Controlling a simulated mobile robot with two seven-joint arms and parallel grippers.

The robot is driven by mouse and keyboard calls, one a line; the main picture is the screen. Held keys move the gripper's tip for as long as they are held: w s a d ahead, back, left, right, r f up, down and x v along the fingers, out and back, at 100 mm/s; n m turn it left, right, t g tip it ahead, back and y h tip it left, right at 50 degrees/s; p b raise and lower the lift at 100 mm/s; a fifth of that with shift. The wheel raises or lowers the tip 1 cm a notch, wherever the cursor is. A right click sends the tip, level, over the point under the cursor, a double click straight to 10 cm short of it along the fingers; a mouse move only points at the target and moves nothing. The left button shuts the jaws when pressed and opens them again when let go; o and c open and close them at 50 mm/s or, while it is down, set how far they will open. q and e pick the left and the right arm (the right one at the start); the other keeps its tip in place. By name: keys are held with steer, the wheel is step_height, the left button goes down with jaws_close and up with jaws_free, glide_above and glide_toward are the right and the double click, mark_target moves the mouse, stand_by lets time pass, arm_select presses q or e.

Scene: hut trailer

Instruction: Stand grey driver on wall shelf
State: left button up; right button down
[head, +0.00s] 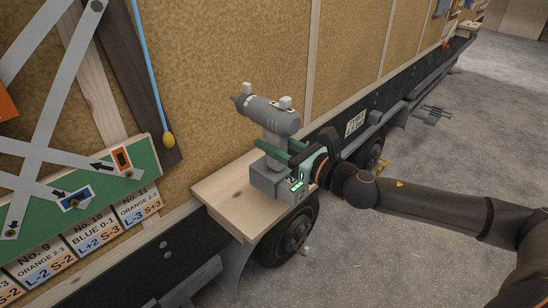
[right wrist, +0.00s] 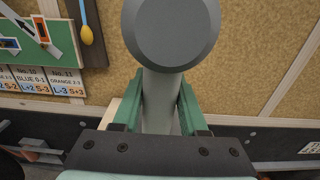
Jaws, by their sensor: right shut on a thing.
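The grey driver (head: 268,114) is upright over the pale wooden wall shelf (head: 222,200) in the head view. Its nose points to the left and its block-shaped base is low over the shelf's right part. I cannot tell whether the base touches the wood. My right gripper (head: 270,149) is shut on the driver's handle, with green fingers on either side. In the right wrist view the driver's round rear end (right wrist: 171,30) fills the top middle, and the handle shows between the fingers (right wrist: 160,105). My left gripper is not in view.
The tan trailer wall (head: 215,60) rises behind the shelf. A green board (head: 140,165) with grey strips and number cards (head: 95,225) is on the left. A blue cord with a yellow end (head: 168,139) hangs nearby. A wheel (head: 290,235) is below the shelf. The shelf's left part is bare.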

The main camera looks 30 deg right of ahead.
mark_target(265, 172)
steer(key=shift+w+d+f+b, duration=0.1)
steer(key=shift+f+b, duration=0.1)
steer(key=shift+f, duration=0.65)
steer(key=shift+w+d+f+b, duration=0.1)
steer(key=shift+f+b, duration=0.05)
steer(key=shift+f, duration=0.75)
steer(key=c, duration=0.9)
jaws_free()
steer(key=shift+s+f, duration=0.1)
steer(key=shift+f, duration=0.15)
steer(key=o, duration=0.5)
steer(key=shift+c, duration=0.2)
steer(key=shift+o, duration=0.4)
steer(key=o, duration=0.4)
steer(key=shift+c, duration=0.2)
